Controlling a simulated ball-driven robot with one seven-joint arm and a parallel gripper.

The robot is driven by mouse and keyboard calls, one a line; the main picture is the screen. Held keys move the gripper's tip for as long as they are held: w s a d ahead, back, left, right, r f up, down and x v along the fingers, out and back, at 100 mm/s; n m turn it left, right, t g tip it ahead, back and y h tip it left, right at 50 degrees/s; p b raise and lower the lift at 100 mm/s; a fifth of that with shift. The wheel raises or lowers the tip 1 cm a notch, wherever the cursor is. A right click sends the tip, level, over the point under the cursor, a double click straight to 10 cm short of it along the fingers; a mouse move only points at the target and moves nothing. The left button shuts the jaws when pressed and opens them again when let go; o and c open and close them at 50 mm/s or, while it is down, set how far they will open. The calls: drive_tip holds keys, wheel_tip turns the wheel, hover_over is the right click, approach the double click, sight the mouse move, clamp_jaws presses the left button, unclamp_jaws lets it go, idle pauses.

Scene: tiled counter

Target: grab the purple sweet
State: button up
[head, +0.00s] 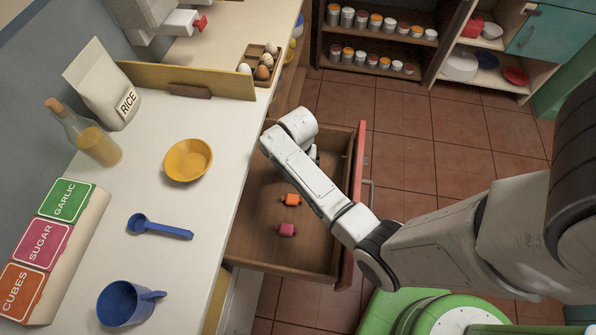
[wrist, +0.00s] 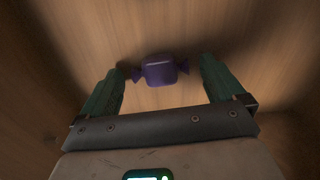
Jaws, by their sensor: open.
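The purple sweet (wrist: 160,70) lies on the wooden floor of the open drawer (head: 255,240). In the wrist view it sits at the fingertip ends of my gripper (wrist: 163,72), between the two green fingers, with a gap on each side. My gripper is open and points down into the drawer. I cannot tell how far above the floor the fingertips are. In the head view my arm hides the purple sweet and most of the gripper.
The drawer's walls and red front surround the arm's end. The counter on the left holds a yellow bowl (head: 188,160), a blue scoop (head: 160,228), a blue cup (head: 125,303), a bottle (head: 90,140) and a rice bag (head: 105,85). An egg tray (head: 268,52) stands farther back.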

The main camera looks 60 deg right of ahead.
drive_tip(key=c, duration=1.1)
